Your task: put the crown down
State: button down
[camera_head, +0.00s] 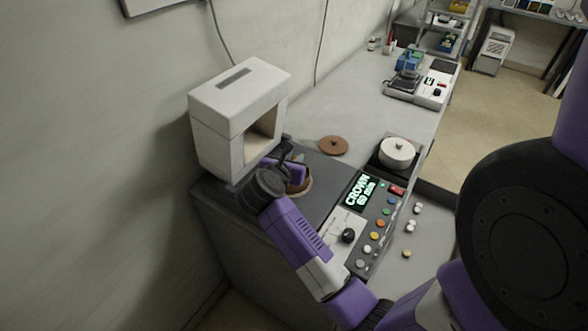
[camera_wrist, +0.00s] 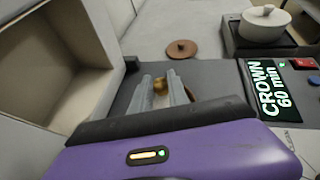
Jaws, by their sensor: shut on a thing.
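In the wrist view a small gold crown (camera_wrist: 161,86) sits between the two grey fingers of my gripper (camera_wrist: 164,84), which is shut on it. In the head view my gripper (camera_head: 290,168) is over the dark bench top in front of the white box-shaped furnace, and the crown is hidden there. A brown round dish (camera_head: 305,186) shows partly beside and below my gripper. Its rim is mostly hidden, and I cannot tell whether the crown touches it.
The open white furnace (camera_head: 236,106) stands close at the left. A brown disc lid (camera_head: 333,145) lies behind. A white lidded pot (camera_head: 398,153) sits at the right, by a panel display (camera_head: 360,191) reading "CROWN 60 min".

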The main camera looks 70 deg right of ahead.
jog(key=shift+f, duration=2.15)
jog(key=c, duration=1.6)
grip_release()
jog(key=shift+o, duration=0.2)
